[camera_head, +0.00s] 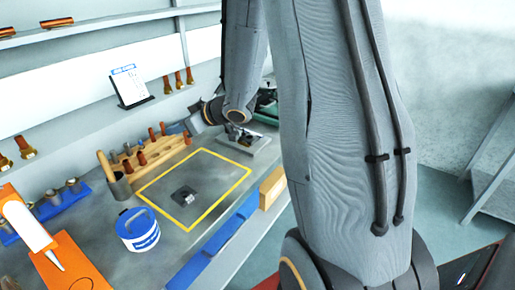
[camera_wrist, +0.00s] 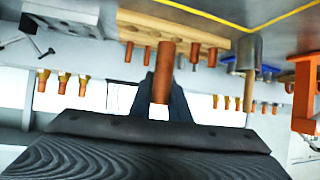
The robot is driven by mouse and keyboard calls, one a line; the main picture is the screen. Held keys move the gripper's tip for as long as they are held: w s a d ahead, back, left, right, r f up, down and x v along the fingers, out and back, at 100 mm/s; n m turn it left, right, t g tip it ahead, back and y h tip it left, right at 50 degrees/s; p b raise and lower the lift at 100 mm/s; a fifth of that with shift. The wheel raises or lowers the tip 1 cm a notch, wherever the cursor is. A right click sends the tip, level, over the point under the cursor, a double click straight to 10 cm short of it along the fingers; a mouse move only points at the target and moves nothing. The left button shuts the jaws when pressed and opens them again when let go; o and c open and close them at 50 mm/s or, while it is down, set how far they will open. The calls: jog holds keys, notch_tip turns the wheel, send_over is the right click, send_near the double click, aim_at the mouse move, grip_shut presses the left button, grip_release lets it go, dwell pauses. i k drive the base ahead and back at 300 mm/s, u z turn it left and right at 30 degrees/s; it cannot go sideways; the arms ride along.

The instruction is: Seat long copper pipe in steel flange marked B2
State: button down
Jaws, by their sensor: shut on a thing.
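A copper pipe (camera_wrist: 163,66) is between the dark fingers of my gripper (camera_wrist: 168,92) in the wrist view, and the gripper is shut on it. In the head view my gripper (camera_head: 190,124) is at the back of the bench by the wooden rack (camera_head: 168,152); the held pipe is hard to separate from the rack's pipes there. A dark plate with a small metal piece (camera_head: 187,197) lies inside the yellow outline. I cannot tell which thing is the steel flange, and no B2 mark is readable.
A blue-and-white tub (camera_head: 138,230) stands near the yellow outline (camera_head: 222,208). A metal cup (camera_head: 120,187) is left of the rack. An orange tool stand (camera_head: 62,262) is at front left. Flanged copper pieces (camera_head: 179,80) stand on the back ledge.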

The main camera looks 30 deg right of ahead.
aim_at(249, 139)
jog(key=z, duration=2.55)
jog(key=i, duration=3.05)
jog(key=u, duration=4.9)
jog(key=i, duration=0.15)
jog(key=z, duration=0.4)
